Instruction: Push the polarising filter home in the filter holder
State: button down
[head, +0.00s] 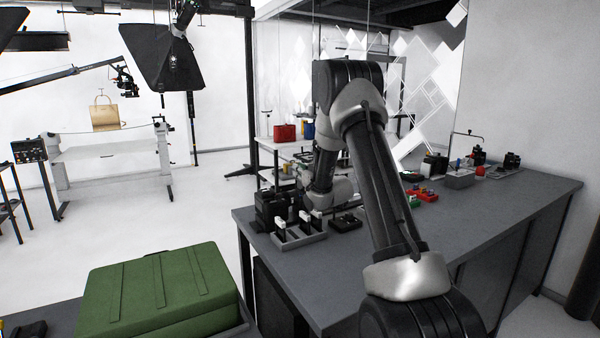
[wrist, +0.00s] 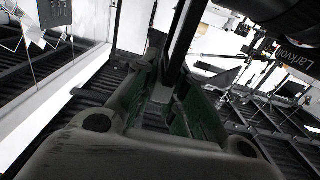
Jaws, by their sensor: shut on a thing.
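In the wrist view my gripper (wrist: 170,88), with green inner pads, is closed around a thin dark piece (wrist: 182,45) seen nearly edge-on. It appears to be the polarising filter; its face and far end are not clear. A large dark cylinder marked with pale lettering (wrist: 292,58) lies at the upper right, apart from the fingers. I cannot identify the filter holder for certain, nor tell how far the filter sits in it. In the head view my arm reaches down over the left end of the bench, and its fingertips cannot be made out.
The grey bench (head: 420,240) has clear room along its front right. A tray with white-topped pieces (head: 299,236) stands at its left end beside black equipment (head: 270,208). Red and green items (head: 424,195) lie farther back. A green case (head: 160,290) is at the lower left.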

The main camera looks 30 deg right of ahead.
aim_at(300, 191)
jog(key=shift+f, duration=0.6)
jog(key=shift+f, duration=0.35)
jog(key=shift+f, duration=1.2)
jog(key=shift+f, duration=0.35)
jog(key=shift+f, duration=0.1)
jog(key=c, duration=1.5)
grip_release()
jog(key=shift+o, duration=0.7)
jog(key=shift+f, duration=0.1)
jog(key=shift+s, duration=0.1)
